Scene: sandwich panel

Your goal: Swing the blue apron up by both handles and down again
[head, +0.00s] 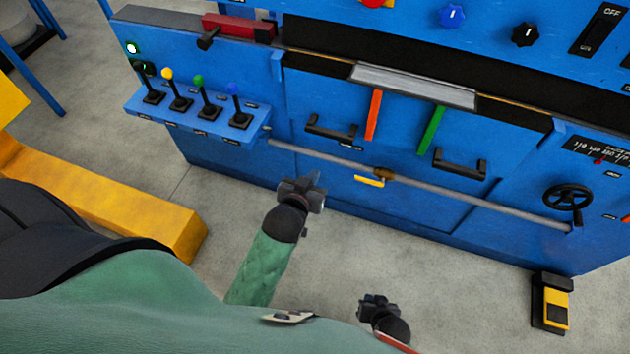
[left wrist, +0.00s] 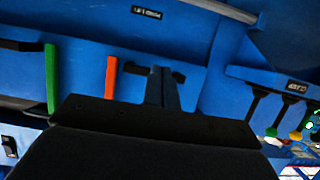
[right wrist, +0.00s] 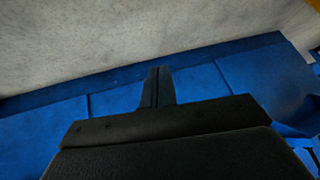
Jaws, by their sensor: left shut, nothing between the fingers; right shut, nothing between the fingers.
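The blue apron (head: 402,122) is the panel on the machine's front, hanging down, with an orange strip (head: 373,115) and a green strip (head: 431,129). It carries a left black handle (head: 331,130) and a right black handle (head: 459,166). My left gripper (head: 309,184) is shut and empty, below the left handle in the head view and apart from it. In the left wrist view its fingers (left wrist: 162,86) partly overlap that handle (left wrist: 135,69). My right gripper (head: 374,303) is shut and empty, low over the floor, well away from the right handle. In the right wrist view its fingers (right wrist: 158,84) overlap blue panelling.
A grey rail (head: 470,196) with a yellow lever (head: 369,181) runs across the front below the handles. A lever shelf (head: 200,118) juts out at left. A black handwheel (head: 568,198) is at right. A yellow-black device (head: 551,303) stands on the floor.

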